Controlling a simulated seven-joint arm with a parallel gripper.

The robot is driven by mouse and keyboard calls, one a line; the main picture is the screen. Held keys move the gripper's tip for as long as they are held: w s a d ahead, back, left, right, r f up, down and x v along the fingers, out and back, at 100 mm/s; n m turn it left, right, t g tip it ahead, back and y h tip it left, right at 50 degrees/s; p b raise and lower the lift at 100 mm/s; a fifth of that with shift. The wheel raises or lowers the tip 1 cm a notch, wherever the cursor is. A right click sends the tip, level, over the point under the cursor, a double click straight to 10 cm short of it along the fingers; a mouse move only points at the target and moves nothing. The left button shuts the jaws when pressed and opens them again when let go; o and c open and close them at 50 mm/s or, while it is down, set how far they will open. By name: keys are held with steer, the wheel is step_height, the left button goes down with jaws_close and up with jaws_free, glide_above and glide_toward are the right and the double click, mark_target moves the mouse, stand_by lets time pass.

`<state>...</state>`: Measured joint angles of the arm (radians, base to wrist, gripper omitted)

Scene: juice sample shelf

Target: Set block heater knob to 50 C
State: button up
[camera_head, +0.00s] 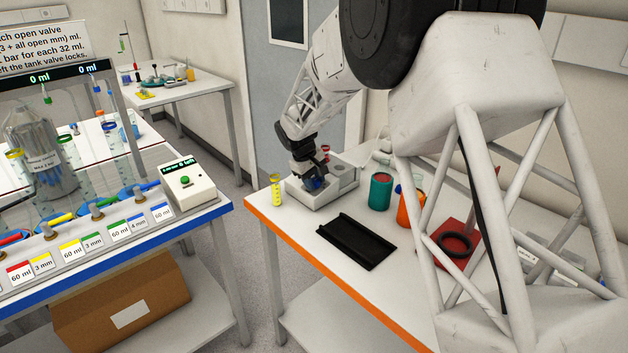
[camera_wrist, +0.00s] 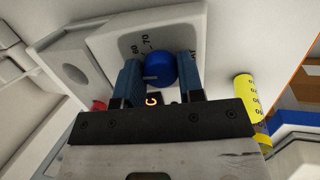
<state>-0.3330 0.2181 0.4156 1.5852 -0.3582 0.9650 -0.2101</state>
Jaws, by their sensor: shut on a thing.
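The block heater (camera_head: 326,196) is a pale box on the orange-edged table; its sloped face also shows in the wrist view (camera_wrist: 112,30). Its blue knob (camera_wrist: 161,69) sits on that face, with a light pointer mark on its left side. The dial numbers 60 and 70 show above the knob; the other numbers are hidden. A small dark display with an orange C shows below the knob, partly covered. My gripper (camera_wrist: 161,72) has its two blue fingers on either side of the knob, shut on it. In the head view my gripper (camera_head: 314,184) is over the heater's front.
A yellow graduated cylinder (camera_head: 276,188) stands just left of the heater. A teal container (camera_head: 380,191), an orange container (camera_head: 408,207) and a black tray (camera_head: 356,241) are to the right and front. The table's front left is clear.

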steer(key=shift+m, duration=1)
steer(key=o, duration=0.9)
steer(key=v, duration=0.8)
steer(key=shift+w+d, duration=0.1)
